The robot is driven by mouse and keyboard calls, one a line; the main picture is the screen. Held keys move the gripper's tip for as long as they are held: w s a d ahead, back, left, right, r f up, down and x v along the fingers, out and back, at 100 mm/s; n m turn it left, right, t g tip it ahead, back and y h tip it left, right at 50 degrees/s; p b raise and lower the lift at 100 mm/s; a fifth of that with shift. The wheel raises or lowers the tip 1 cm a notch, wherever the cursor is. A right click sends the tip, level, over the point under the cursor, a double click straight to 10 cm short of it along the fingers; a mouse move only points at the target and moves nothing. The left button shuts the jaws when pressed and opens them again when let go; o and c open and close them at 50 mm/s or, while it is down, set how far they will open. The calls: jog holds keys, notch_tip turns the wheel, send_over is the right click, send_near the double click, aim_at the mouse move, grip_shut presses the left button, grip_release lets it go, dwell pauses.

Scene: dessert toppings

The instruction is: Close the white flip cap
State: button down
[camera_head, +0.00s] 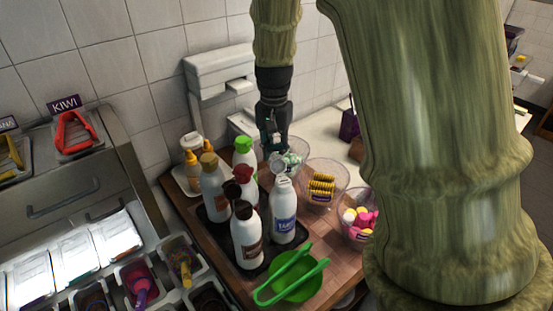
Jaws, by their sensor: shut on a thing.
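The white bottle with a blue label (283,215) stands upright on the dark tray. Its white flip cap (279,163) shows a rounded lid raised above the bottle's top. My gripper (276,150) points down from above, with its dark fingertips at the upper edge of this lid. The fingers look closed together on the lid, though the contact is small and partly hidden by the fingers.
Several bottles crowd the left, including one with a red cap (243,173) and one with a green cap (243,145). Clear bowls of cookies (322,188) and pink candy (362,222) stand to the right. Green tongs (290,281) lie in front.

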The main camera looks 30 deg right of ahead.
aim_at(279, 168)
jog(key=shift+s+r, duration=0.1)
jog(key=shift+r, duration=0.05)
jog(key=shift+s+a+r+p, duration=0.2)
jog(key=shift+s+r+p, duration=0.15)
jog(key=shift+s, duration=0.2)
jog(key=shift+s+a+r+p, duration=0.25)
jog(key=shift+s+p, duration=0.15)
jog(key=shift+s, duration=0.2)
jog(key=shift+s+a+r+p, duration=0.15)
jog(key=shift+s+r+p, duration=0.2)
jog(key=shift+s, duration=0.2)
jog(key=shift+s+a, duration=0.1)
jog(key=shift+s, duration=0.35)
jog(key=shift+s+a, duration=0.2)
jog(key=shift+s, duration=0.2)
notch_tip(279, 168, up, 8)
jog(key=p, duration=0.6)
jog(key=shift+p, duration=0.35)
jog(key=shift+w+d, duration=0.1)
jog(key=shift+w, duration=0.05)
